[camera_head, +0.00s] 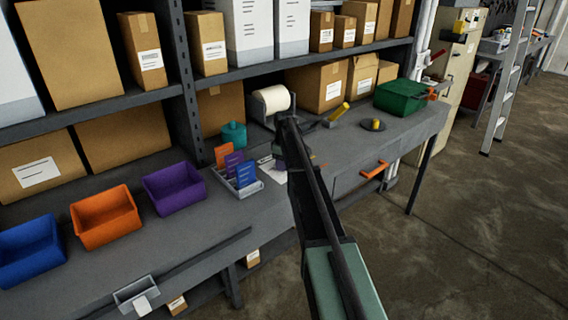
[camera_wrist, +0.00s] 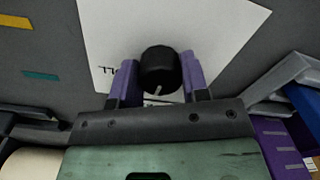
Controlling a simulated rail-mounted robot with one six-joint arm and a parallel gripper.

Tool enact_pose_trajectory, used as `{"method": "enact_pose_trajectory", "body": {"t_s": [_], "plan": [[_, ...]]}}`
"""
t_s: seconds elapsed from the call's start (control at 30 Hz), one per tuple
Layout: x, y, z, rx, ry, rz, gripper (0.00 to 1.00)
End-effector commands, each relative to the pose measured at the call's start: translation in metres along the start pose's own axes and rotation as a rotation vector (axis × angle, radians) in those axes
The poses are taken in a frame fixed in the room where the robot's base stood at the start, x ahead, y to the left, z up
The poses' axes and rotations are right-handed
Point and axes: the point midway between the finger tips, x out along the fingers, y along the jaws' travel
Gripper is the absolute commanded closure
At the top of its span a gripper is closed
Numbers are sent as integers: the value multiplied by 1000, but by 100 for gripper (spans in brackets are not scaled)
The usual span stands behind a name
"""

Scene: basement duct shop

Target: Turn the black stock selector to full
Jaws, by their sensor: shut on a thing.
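The black stock selector (camera_wrist: 160,72) is a round black knob in the wrist view, with a short white mark on its near side, pointing down and slightly left. It stands over a white sheet (camera_wrist: 215,25) with partly hidden black lettering. My gripper (camera_wrist: 161,62) is shut on the knob, one purple finger on each side. In the head view my gripper (camera_head: 283,152) is low over the bench, and my arm hides the selector. The white sheet (camera_head: 272,172) shows just left of my arm there. The lettering for full cannot be read.
A grey card rack (camera_head: 240,182) with orange, purple and blue cards stands close left of my gripper. Purple (camera_head: 175,188) and orange bins (camera_head: 106,216) sit further left; a green box (camera_head: 400,97) sits right.

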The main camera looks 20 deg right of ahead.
Motion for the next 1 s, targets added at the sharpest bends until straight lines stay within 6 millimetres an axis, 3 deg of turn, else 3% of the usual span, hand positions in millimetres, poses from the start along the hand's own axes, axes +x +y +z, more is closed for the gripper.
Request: {"method": "enact_pose_trajectory", "body": {"t_s": [0.27, 1.0], "plan": [[0, 0, 0, 139, 3, -1, 82], [0, -1, 0, 801, 15, -1, 82]]}}
